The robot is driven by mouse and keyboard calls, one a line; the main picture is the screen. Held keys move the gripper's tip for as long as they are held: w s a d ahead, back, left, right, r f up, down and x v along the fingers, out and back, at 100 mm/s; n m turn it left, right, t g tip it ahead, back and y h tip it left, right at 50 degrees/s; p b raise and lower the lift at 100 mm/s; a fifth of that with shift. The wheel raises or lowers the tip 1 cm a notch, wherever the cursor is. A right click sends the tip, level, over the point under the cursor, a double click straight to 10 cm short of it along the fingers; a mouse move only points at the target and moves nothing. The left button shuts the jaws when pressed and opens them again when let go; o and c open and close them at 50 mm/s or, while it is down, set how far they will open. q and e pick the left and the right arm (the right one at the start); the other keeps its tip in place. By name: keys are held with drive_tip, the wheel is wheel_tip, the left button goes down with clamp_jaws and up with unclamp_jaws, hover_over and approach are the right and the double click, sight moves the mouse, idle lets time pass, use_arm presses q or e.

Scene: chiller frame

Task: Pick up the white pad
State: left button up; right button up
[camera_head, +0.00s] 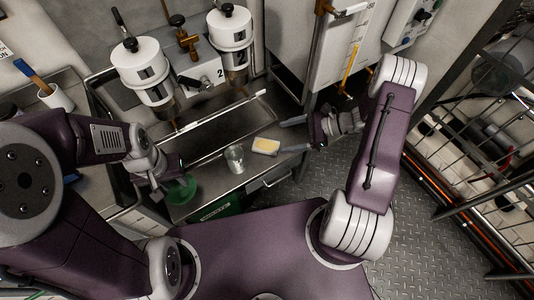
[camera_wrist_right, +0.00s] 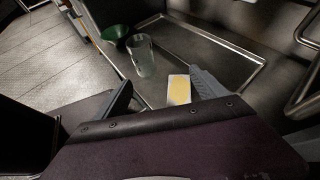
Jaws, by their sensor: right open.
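The white pad (camera_head: 258,150) with a yellow top lies flat on the steel counter near its right end. In the right wrist view the pad (camera_wrist_right: 179,91) shows beside one finger, toward the right side of the gap between the fingers. My right gripper (camera_head: 288,135) is open and empty, just right of the pad, its fingers pointing left. In the right wrist view my right gripper (camera_wrist_right: 160,86) spans the pad's area without holding it. My left gripper (camera_head: 158,186) is at the counter's left, beside a green funnel-like bowl; its finger gap is unclear.
A clear glass (camera_head: 234,158) stands close left of the pad. The green bowl (camera_head: 181,189) is further left. A recessed steel basin (camera_head: 225,125) lies behind them. White canisters (camera_head: 143,70) and a cabinet (camera_head: 330,50) stand at the back. A wire rack (camera_head: 490,150) is at right.

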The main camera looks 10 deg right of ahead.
sight(271, 146)
drive_tip(key=d+f+m+b, duration=0.1)
drive_tip(key=f, duration=0.2)
drive_tip(key=d+f+m+t+b, duration=0.1)
drive_tip(key=f, duration=0.2)
drive_tip(key=w+d+f+m+t+b, duration=0.1)
drive_tip(key=f+b, duration=0.1)
drive_tip(key=f, duration=0.1)
drive_tip(key=shift+f, duration=0.3)
drive_tip(key=shift+d, duration=0.15)
drive_tip(key=shift+a, duration=0.2)
drive_tip(key=b+x, duration=0.1)
drive_tip(key=x, duration=0.1)
drive_tip(key=shift+w+a+f, duration=0.15)
drive_tip(key=shift+a, duration=0.15)
drive_tip(key=shift+w+a, duration=0.25)
drive_tip(key=shift+a, duration=0.1)
drive_tip(key=shift+w+a+f+b, duration=0.1)
drive_tip(key=shift+a+f+b, duration=0.15)
drive_tip(key=shift+f+b, duration=0.1)
drive_tip(key=b+x, duration=0.1)
drive_tip(key=x, duration=0.3)
drive_tip(key=shift+w+b, duration=0.25)
drive_tip(key=shift+b, duration=0.15)
drive_tip(key=shift+w+a, duration=0.1)
use_arm(q)
wheel_tip(271, 146, down, 10)
drive_tip(key=shift+r, duration=0.15)
